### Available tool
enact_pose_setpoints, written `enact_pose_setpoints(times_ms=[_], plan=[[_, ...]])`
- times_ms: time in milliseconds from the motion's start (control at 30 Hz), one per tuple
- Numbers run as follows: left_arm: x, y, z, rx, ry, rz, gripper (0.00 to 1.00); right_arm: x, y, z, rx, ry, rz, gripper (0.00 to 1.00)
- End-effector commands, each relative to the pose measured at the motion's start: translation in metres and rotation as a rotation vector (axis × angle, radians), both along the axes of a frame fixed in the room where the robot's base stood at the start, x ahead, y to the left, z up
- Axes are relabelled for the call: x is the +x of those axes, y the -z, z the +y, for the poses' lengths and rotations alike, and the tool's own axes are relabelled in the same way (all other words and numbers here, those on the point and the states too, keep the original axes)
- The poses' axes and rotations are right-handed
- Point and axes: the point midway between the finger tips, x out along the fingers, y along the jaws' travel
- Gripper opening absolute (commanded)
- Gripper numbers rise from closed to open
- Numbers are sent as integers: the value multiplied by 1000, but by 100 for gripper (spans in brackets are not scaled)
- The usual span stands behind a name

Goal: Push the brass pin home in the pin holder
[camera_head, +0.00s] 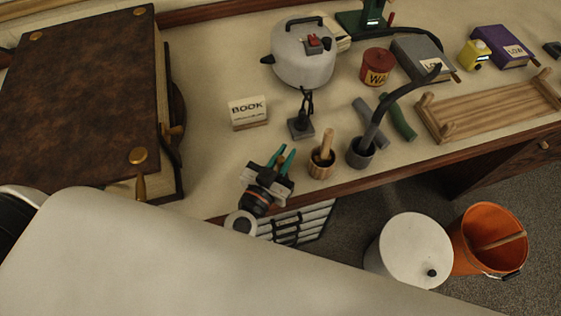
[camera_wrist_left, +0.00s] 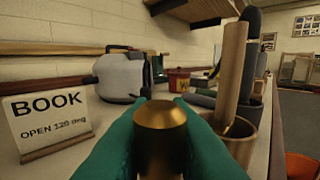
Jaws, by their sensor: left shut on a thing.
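My left gripper (camera_head: 279,158) is at the front edge of the table, its teal fingers pointing away over the top. In the left wrist view the fingers (camera_wrist_left: 160,150) are shut on the brass pin (camera_wrist_left: 160,122), a round piece with a bevelled, flat top. I cannot make out a pin holder for certain. A large brown leather book (camera_head: 75,95) with brass knobs lies to the left of the gripper. My right gripper is not in view.
A BOOK sign (camera_head: 248,112) and a dark block (camera_head: 300,126) stand behind the gripper. A wooden cup (camera_head: 321,170) and a grey cup (camera_head: 360,153) holding sticks stand to its right. A kettle (camera_head: 303,60) stands further back. An orange bucket (camera_head: 487,240) is on the floor.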

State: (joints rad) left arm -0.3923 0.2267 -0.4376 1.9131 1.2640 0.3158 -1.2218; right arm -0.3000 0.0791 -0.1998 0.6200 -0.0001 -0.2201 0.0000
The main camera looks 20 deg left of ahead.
Motion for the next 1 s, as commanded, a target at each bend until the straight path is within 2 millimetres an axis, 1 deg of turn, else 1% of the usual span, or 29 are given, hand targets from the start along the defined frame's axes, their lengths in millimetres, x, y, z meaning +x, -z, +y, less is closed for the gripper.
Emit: enact_pose_setpoints(times_ms=[1000], plan=[[0,26,0,1,0,-1,0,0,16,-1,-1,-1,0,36]])
